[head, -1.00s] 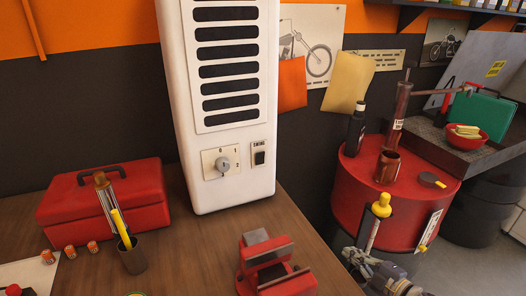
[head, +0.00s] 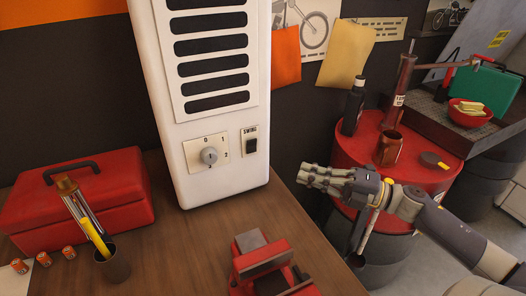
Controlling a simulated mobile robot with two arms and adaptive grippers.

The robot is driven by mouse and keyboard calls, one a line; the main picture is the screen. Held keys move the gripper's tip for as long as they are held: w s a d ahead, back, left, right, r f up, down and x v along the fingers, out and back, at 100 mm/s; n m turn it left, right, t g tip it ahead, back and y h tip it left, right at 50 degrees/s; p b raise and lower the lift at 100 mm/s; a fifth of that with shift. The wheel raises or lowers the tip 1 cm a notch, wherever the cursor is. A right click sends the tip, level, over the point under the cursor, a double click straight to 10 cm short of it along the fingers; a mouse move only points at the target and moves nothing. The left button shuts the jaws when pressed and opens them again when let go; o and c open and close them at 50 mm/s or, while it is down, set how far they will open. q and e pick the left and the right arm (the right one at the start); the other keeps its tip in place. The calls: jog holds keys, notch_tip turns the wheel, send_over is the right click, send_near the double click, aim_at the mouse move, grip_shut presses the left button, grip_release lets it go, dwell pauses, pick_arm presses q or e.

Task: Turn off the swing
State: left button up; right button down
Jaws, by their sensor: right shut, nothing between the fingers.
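A tall white heater or fan unit (head: 222,165) stands on the wooden table, with dark slots above a control panel. The swing switch (head: 251,146) is a small black rocker under the label "SWING", right of a round grey knob (head: 209,156) marked 0, 1, 2. Which side of the rocker is pressed is too small to tell. My right gripper (head: 309,175) is shut and empty, to the right of the unit and apart from the switch, its fingers pointing left. My left gripper is not in view.
A red vise (head: 262,262) sits at the table's front. A red toolbox (head: 75,205) and a dark pencil cup (head: 114,264) are at left. A red drum (head: 350,150) with bottles stands behind my right arm. The table before the unit is clear.

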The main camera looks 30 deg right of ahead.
aim_at(252, 146)
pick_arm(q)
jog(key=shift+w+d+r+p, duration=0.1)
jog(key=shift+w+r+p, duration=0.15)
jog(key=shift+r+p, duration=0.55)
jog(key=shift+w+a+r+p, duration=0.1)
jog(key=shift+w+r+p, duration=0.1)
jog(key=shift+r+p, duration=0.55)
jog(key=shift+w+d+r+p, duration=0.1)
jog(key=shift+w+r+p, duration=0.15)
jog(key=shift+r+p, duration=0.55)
pick_arm(e)
jog(key=w+d+x, duration=0.2)
jog(key=x, duration=1)
jog(key=shift+w+a, duration=0.15)
jog(key=shift+w, duration=0.1)
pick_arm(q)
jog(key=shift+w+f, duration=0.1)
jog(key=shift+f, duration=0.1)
pick_arm(e)
jog(key=shift+w+r, duration=0.3)
jog(key=shift+w, duration=0.05)
